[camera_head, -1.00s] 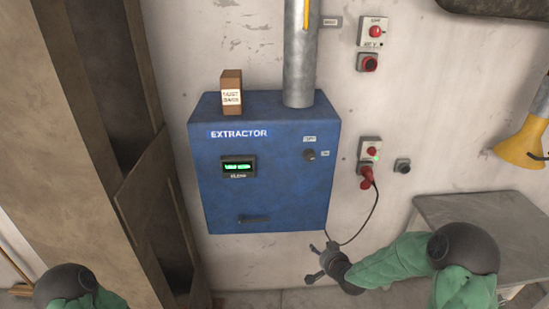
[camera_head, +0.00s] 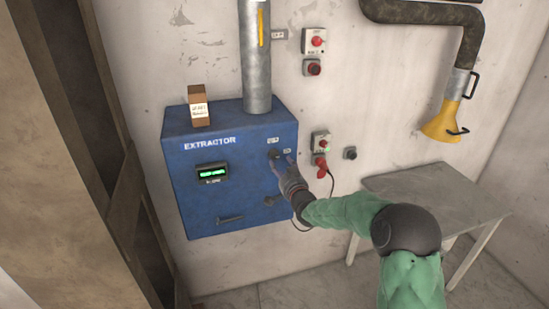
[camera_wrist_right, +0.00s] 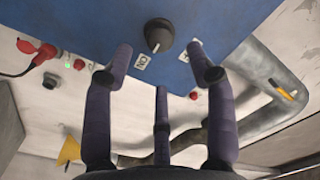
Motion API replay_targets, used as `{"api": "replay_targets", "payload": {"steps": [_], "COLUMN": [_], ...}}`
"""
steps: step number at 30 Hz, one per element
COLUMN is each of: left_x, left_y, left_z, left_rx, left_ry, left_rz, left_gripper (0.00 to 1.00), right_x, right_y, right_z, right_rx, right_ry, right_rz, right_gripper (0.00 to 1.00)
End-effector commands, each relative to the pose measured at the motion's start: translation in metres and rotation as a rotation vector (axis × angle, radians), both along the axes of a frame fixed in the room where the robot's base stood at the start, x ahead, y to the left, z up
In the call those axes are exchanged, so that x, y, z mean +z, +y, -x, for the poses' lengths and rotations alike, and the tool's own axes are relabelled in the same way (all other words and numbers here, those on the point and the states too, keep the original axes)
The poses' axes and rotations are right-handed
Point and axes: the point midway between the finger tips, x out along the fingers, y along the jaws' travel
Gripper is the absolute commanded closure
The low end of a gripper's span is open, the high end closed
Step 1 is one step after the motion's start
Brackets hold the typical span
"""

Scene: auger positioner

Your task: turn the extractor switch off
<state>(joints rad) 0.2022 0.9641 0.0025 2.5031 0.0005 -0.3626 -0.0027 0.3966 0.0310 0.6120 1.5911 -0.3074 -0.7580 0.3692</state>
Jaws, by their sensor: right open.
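The blue extractor box (camera_head: 190,165) hangs on the wall with the word EXTRACTOR and a lit green display (camera_head: 212,172). Its dark round switch knob (camera_head: 274,154) is at the upper right of the front, partly covered by my right gripper (camera_head: 284,164). In the wrist view the knob (camera_wrist_right: 159,35) lies just beyond my open right fingers (camera_wrist_right: 160,55), between and ahead of the tips. Its white mark points down-left, toward the ON label (camera_wrist_right: 143,63). A second label (camera_wrist_right: 193,67) is partly hidden by a finger. Contact is not visible. My left gripper is out of view.
A red plug (camera_head: 320,167) with a hanging black cable sits right of the box. A grey table (camera_head: 435,190) stands at the right. A metal pipe (camera_head: 256,60) rises from the box, and a small brown block (camera_head: 198,105) rests on top.

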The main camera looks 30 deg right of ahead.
Motion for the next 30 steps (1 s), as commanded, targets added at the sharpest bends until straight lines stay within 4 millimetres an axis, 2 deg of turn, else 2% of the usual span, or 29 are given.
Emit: {"api": "replay_targets", "payload": {"steps": [6,12,18,27,28,30], "left_x": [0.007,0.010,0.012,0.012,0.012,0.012], "left_y": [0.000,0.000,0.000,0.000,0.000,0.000], "left_z": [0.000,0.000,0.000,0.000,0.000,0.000], "left_rx": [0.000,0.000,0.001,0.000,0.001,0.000], "left_ry": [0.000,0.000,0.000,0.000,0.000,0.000], "left_rz": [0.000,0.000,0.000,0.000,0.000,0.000], "left_gripper": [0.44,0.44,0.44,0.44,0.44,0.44], "right_x": [0.000,-0.001,0.000,0.000,0.000,0.000], "right_y": [-0.006,-0.010,-0.013,-0.013,-0.013,-0.013], "right_z": [-0.031,-0.052,-0.062,-0.064,-0.064,-0.064], "right_rx": [0.000,0.000,0.000,0.000,0.000,0.000], "right_ry": [0.001,0.002,0.001,0.001,0.001,0.001], "right_rz": [-0.001,-0.001,-0.001,0.000,0.000,0.000], "right_gripper": [0.44,0.44,0.44,0.44,0.46,0.66]}}
